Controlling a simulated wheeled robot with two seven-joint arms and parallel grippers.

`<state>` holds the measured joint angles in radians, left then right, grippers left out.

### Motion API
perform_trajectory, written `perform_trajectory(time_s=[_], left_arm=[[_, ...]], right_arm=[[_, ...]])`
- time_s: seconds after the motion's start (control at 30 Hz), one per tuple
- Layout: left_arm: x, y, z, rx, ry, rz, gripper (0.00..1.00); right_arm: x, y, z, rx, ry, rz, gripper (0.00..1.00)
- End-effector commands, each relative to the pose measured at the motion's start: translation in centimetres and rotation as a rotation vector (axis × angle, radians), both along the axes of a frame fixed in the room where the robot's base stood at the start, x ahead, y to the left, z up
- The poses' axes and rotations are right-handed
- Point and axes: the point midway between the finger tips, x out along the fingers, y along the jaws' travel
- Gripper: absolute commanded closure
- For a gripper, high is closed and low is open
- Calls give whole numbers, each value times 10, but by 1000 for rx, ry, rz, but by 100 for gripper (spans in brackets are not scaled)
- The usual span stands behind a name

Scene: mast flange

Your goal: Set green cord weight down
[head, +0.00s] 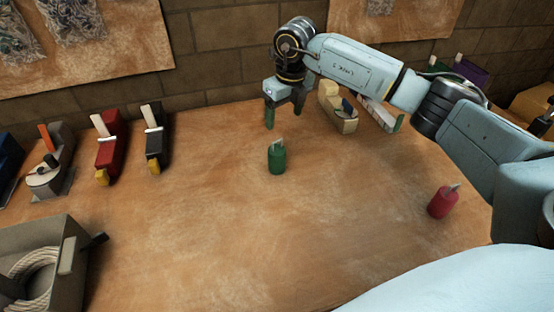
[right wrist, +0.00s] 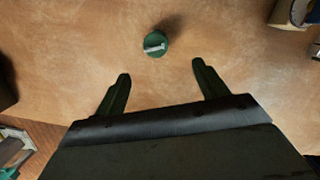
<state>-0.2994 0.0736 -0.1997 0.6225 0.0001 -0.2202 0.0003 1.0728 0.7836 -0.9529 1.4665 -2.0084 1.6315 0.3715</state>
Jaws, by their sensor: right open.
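The green cord weight (head: 277,159), a small green cylinder with a pale tab on top, stands upright on the wooden table near the middle of the head view. It also shows in the right wrist view (right wrist: 155,44), beyond the fingertips. My right gripper (head: 284,112) is open and empty, above the table and behind the weight in the head view. Its two fingers (right wrist: 160,78) are spread apart in the right wrist view, with a gap between them and the weight. My left gripper is not in view.
A red weight (head: 442,203) stands at the right. A grey bin (head: 72,240) with coiled rope is at the lower left. Red (head: 108,152) and black (head: 155,150) blocks stand at the back left, a cream-coloured object (head: 338,115) at the back. The table's middle is mostly clear.

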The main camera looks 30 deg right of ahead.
Motion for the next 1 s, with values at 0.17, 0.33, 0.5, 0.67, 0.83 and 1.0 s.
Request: perform_trajectory(time_s=[0.17, 0.33, 0.5, 0.67, 0.83, 1.0], left_arm=[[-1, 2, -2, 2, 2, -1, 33], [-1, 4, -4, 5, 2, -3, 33], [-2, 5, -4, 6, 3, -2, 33], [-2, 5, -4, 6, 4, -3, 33], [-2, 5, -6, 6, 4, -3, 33], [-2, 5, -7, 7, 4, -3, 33]], right_arm=[[3, 2, -35, 1, 7, 0, 28], [8, 4, -64, 3, 5, 1, 28], [11, 4, -76, 4, 3, 1, 28], [12, 9, -93, 5, 5, 2, 28], [16, 12, -119, 6, 5, -1, 28], [18, 12, -128, 5, 3, 1, 28]])
